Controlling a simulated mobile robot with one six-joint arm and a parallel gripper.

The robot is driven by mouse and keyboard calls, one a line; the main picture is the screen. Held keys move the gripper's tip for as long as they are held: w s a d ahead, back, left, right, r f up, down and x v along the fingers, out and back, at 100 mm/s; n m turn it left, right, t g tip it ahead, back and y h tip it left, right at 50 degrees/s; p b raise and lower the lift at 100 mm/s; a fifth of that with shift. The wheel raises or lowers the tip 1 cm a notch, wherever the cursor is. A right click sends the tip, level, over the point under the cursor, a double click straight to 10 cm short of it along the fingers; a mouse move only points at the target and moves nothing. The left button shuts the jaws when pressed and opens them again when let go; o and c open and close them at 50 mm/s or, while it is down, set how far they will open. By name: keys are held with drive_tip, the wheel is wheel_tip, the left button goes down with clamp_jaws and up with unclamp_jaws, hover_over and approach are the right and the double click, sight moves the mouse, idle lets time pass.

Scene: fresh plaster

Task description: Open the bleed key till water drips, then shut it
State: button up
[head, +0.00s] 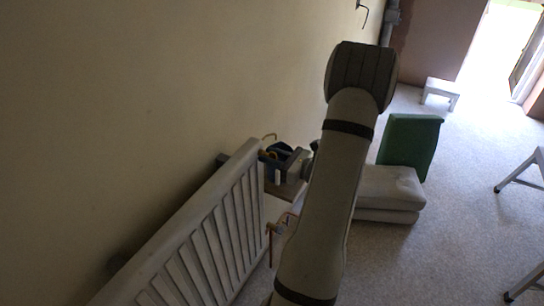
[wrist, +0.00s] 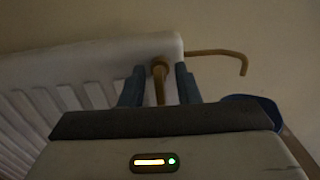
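The white radiator (head: 205,225) stands against the wall in the head view, and its top end shows in the wrist view (wrist: 100,58). The brass bleed key (wrist: 160,80) is at that end, with a round head and a straight stem. My gripper (wrist: 160,88) has its two blue fingers on either side of the key, with a narrow gap visible on each side. A bent brass spout (wrist: 225,54) sticks out to the right of the radiator end. No water drops can be made out.
A blue rounded thing (wrist: 255,103), perhaps a cup, shows beside my gripper. A copper pipe and valve (head: 273,230) sit low at the radiator's end.

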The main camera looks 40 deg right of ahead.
drive_tip(key=b+v, duration=0.1)
drive_tip(key=v, duration=0.6)
drive_tip(key=shift+s+d, duration=0.15)
drive_tip(key=shift+s, duration=0.2)
idle(0.4)
